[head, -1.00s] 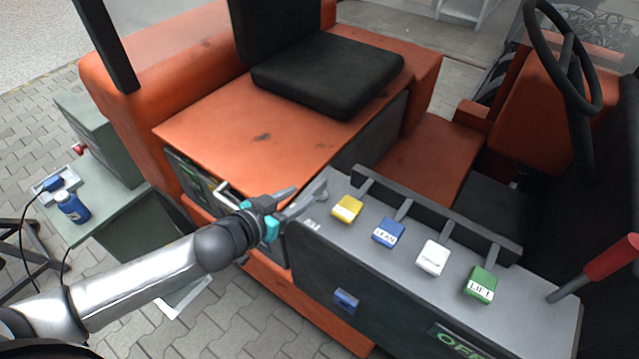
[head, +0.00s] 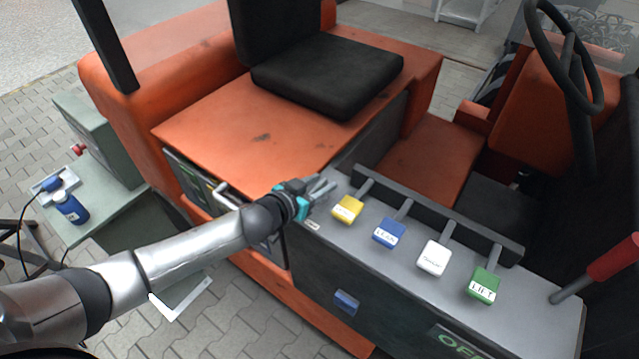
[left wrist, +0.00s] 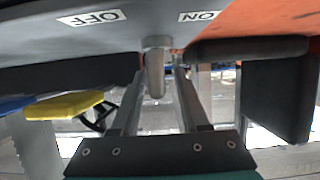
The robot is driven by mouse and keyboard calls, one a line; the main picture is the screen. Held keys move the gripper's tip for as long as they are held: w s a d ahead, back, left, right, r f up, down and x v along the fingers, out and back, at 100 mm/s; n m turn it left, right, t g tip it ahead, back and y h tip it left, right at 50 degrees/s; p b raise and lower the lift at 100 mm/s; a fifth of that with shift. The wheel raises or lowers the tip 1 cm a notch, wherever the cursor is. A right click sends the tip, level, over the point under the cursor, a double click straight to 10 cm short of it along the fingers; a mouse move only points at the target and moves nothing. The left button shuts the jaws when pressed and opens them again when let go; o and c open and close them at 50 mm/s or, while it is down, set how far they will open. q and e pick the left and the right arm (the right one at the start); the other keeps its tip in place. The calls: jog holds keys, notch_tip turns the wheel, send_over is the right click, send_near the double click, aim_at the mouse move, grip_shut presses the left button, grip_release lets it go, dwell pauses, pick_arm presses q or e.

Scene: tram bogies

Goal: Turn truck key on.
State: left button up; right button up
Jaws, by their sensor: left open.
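The truck key (left wrist: 155,72) is a small grey knob on the grey console panel (head: 455,260). In the left wrist view it stands between the fingertips of my left gripper (left wrist: 160,80), with a gap visible on both sides. An OFF label (left wrist: 91,17) and an ON label (left wrist: 199,16) are on the panel near it. In the head view my left gripper (head: 324,187) is open at the console's left end, and its fingers largely hide the key. My right gripper is not in view.
Yellow (head: 347,208), blue (head: 389,233), white (head: 434,258) and green (head: 482,285) lever knobs stand along the console, the yellow one close to my gripper. A black seat (head: 328,75) and orange truck body (head: 250,135) lie behind. A red-handled lever (head: 610,257) is at the right.

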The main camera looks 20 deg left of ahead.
pick_arm(q)
grip_shut()
dwell(0.4)
